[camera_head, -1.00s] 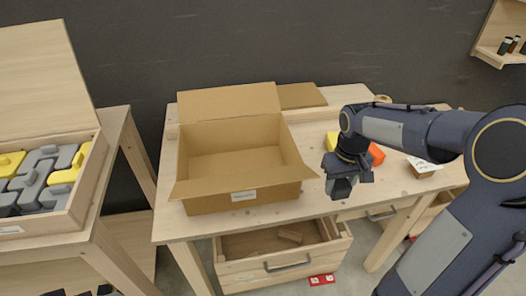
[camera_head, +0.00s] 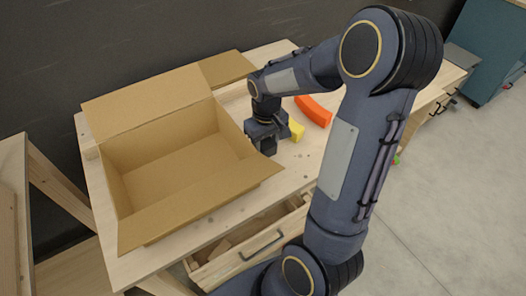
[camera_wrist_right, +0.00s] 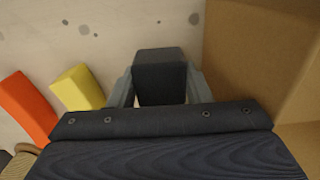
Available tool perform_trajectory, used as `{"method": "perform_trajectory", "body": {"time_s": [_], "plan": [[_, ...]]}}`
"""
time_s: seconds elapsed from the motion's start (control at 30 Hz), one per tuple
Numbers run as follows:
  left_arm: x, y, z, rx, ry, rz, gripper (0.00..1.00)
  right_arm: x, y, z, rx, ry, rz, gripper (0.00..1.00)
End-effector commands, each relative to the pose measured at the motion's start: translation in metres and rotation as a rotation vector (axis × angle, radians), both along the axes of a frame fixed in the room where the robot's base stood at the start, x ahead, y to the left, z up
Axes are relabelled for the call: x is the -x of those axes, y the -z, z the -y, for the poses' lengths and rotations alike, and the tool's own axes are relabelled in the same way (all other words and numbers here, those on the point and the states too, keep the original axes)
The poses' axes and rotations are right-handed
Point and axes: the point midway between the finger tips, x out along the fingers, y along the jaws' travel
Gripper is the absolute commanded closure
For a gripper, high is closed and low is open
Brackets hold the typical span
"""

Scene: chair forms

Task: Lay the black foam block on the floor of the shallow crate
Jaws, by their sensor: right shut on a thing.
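My right gripper (camera_head: 262,146) is just right of the open cardboard box (camera_head: 180,172), the one shallow crate-like container in view. In the right wrist view its fingers (camera_wrist_right: 160,84) are shut on the black foam block (camera_wrist_right: 160,72), one finger on each side. The block is outside the box, over the pale tabletop; I cannot tell whether it touches the table. The box's brown wall or flap (camera_wrist_right: 240,55) stands close on the right in the wrist view. The visible box floor is bare. My left gripper is not in view.
A yellow block (camera_head: 297,130) and an orange curved piece (camera_head: 313,110) lie on the tabletop (camera_head: 290,175) near the gripper. The box flaps spread outward. An open drawer (camera_head: 245,245) juts out below the table's front edge.

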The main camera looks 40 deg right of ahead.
Motion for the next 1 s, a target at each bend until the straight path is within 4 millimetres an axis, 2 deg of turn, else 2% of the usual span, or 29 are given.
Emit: {"method": "perform_trajectory", "body": {"time_s": [0.3,0.7,0.73,0.87,1.0], "plan": [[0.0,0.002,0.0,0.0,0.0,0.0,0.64,0.0,0.038,0.0,0.0,0.0,-0.001,0.77],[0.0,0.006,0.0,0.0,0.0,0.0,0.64,0.0,0.045,0.0,0.0,0.0,0.001,0.77],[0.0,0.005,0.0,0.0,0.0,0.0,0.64,0.0,0.043,0.0,0.0,0.0,0.001,0.53],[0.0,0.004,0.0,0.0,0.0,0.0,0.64,0.0,0.043,0.0,0.0,0.0,0.001,0.36],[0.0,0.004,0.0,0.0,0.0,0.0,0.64,0.0,0.043,0.0,0.0,0.0,0.001,0.34]]}}
